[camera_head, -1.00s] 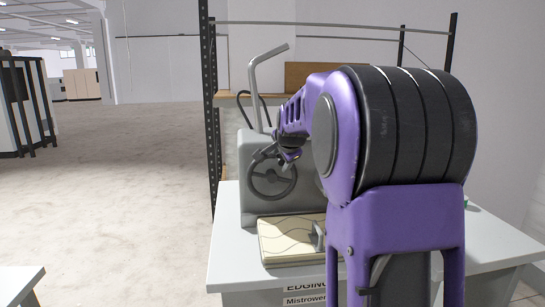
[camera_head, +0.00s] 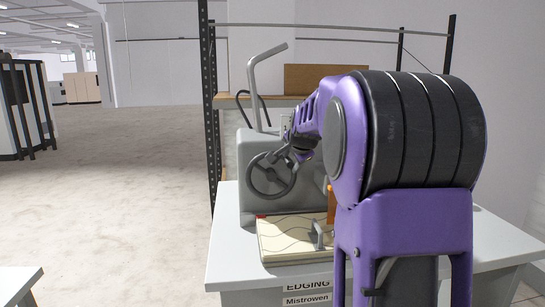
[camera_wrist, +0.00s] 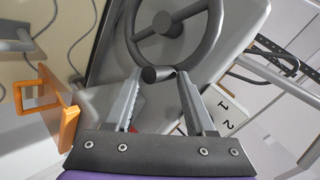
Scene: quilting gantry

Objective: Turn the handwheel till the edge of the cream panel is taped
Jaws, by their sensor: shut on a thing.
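The dark grey handwheel (camera_head: 271,176) is on the front of the grey edging machine (camera_head: 256,150); its rim and spokes also fill the top of the wrist view (camera_wrist: 190,12). My gripper (camera_wrist: 160,75) is shut on the wheel's dark handle (camera_wrist: 152,75), which shows between the fingertips. In the head view, my gripper (camera_head: 297,151) is at the wheel's upper right, partly hidden by my wrist. The cream panel (camera_head: 285,241) with wavy lines lies flat below the wheel, its right part hidden by my arm. A small red-orange patch shows at its far left corner; whether this is tape I cannot tell.
A grey bracket-like handle (camera_head: 318,236) stands at the panel's right. An orange part (camera_wrist: 62,110) is close to the left of my gripper in the wrist view. A bent grey pipe (camera_head: 255,85) rises behind the machine. The white table (camera_head: 228,240) is clear at left.

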